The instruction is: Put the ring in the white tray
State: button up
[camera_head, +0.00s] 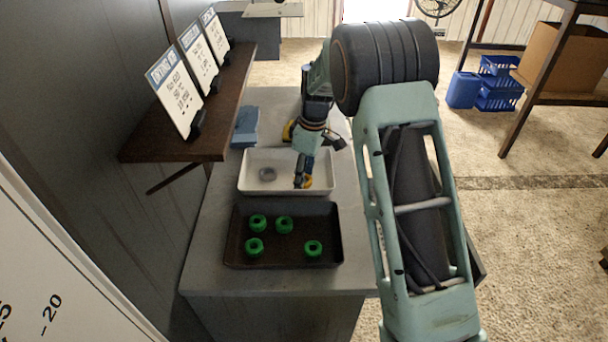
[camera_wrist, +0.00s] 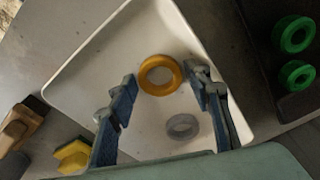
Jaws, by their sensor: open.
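The white tray (camera_head: 243,185) stands on the grey counter and fills the middle of the wrist view (camera_wrist: 85,68). An orange ring (camera_wrist: 160,75) lies flat on its floor. In the head view, that ring (camera_head: 308,183) is partly hidden by my gripper. A pale grey ring (camera_wrist: 182,126) also lies in the tray and shows in the head view (camera_head: 268,174). My gripper (camera_wrist: 163,84) is open over the tray, its blue fingers well apart on either side of the orange ring, with clear gaps to it. My gripper (camera_head: 303,178) points down into the tray's right part.
A dark tray (camera_head: 236,258) with several green rings (camera_head: 284,224) stands in front of the white tray. A blue stack (camera_head: 246,128) and a yellow and black item (camera_head: 289,130) lie behind it. A shelf (camera_head: 150,145) with signs overhangs the left.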

aim_at(309, 181)
notch_tip(309, 181, up, 12)
jog(key=d, duration=0.1)
jog(key=shift+s+d+b, duration=0.15)
jog(key=shift+s+b, duration=0.1)
jog(key=shift+b, duration=0.05)
jog(key=shift+r, duration=0.1)
